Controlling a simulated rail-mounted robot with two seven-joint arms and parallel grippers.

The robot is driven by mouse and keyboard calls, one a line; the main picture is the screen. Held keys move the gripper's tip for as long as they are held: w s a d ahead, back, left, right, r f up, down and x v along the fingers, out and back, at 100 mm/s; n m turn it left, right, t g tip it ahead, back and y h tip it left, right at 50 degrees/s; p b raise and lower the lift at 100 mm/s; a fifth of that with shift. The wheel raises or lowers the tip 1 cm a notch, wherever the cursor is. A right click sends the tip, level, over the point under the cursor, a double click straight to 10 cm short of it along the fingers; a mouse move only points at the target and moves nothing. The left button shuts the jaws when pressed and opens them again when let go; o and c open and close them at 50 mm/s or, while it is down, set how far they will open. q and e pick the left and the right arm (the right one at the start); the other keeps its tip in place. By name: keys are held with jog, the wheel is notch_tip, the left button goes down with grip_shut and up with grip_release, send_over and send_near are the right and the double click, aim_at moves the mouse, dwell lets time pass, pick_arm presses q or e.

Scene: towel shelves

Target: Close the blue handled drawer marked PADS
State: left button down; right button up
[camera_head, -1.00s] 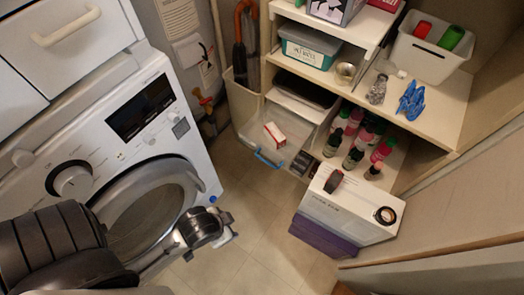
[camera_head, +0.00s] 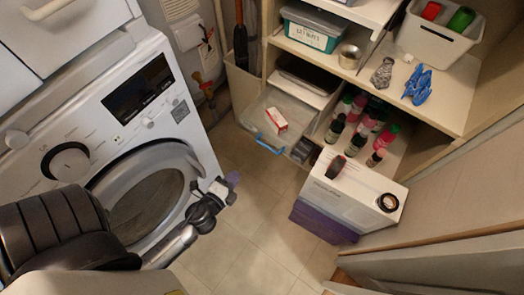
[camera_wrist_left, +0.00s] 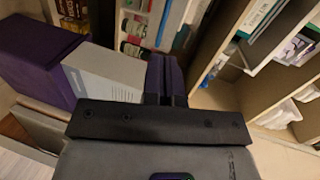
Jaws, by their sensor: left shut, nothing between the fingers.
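A clear drawer (camera_head: 258,118) is pulled out of the shelf unit, low down in the head view. It has a blue handle (camera_head: 270,144) on its front edge, and a small red and white box (camera_head: 277,119) lies inside. I cannot read a PADS mark on it. My left gripper (camera_head: 232,180) is in front of the washing machine, below and left of the blue handle and apart from it. Its dark purple fingers are together and empty in the left wrist view (camera_wrist_left: 166,77). The drawer is not clearly identifiable in the wrist view. My right gripper is not in view.
A washing machine (camera_head: 95,115) stands on the left. A white and purple box (camera_head: 340,195) stands on the floor right of the drawer. Bottles (camera_head: 360,123) fill the low shelf beside it. The tiled floor (camera_head: 262,215) before the drawer is clear.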

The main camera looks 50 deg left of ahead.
pick_arm(q)
jog(key=w+a+f+m+h+b, duration=0.1)
jog(key=w+f, duration=0.1)
jog(key=w, duration=1.2)
jog(key=shift+m+t, duration=0.3)
jog(key=shift+t, duration=0.1)
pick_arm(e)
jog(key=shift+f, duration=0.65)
